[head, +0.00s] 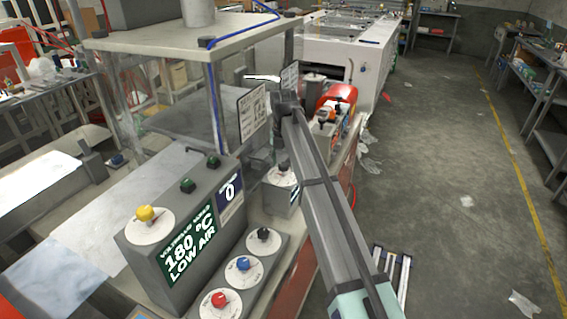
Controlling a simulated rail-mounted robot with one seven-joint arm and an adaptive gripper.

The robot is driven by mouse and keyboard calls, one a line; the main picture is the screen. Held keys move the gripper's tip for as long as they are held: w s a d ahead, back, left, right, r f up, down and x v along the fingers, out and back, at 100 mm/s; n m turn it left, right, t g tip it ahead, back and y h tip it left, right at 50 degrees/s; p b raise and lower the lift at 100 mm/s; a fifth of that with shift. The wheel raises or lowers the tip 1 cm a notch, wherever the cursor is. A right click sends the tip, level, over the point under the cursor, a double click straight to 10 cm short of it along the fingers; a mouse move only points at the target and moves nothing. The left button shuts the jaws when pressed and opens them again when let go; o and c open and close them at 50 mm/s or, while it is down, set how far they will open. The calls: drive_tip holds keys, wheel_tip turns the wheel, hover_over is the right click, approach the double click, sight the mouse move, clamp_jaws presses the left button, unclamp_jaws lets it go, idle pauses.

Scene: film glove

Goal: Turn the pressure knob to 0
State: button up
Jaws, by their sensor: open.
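A grey control box (165,259) stands at the lower left. A yellow knob (145,213) sits on a white dial on its top. Its green display (189,252) reads 180 °C and LOW AIR; a dark blue display (230,192) reads 0. A lower panel carries a red knob (219,299), a blue knob (243,264) and a black knob (264,234), each on a white dial. Another dark knob (283,166) on a dial stands farther back. The dial markings are too small to read, so I cannot tell which is the pressure knob.
Two green buttons (188,185) sit beside the yellow knob. A long grey beam (330,215) slants across the middle, close to the dials' right side. A clear-walled enclosure (160,110) stands behind the control box. The floor (445,180) at the right is mostly open.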

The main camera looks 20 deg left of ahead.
sight(284, 164)
wheel_tip(284, 164, up, 12)
idle(0.6)
drive_tip(key=shift+d+f, duration=0.1)
drive_tip(key=shift+f, duration=0.05)
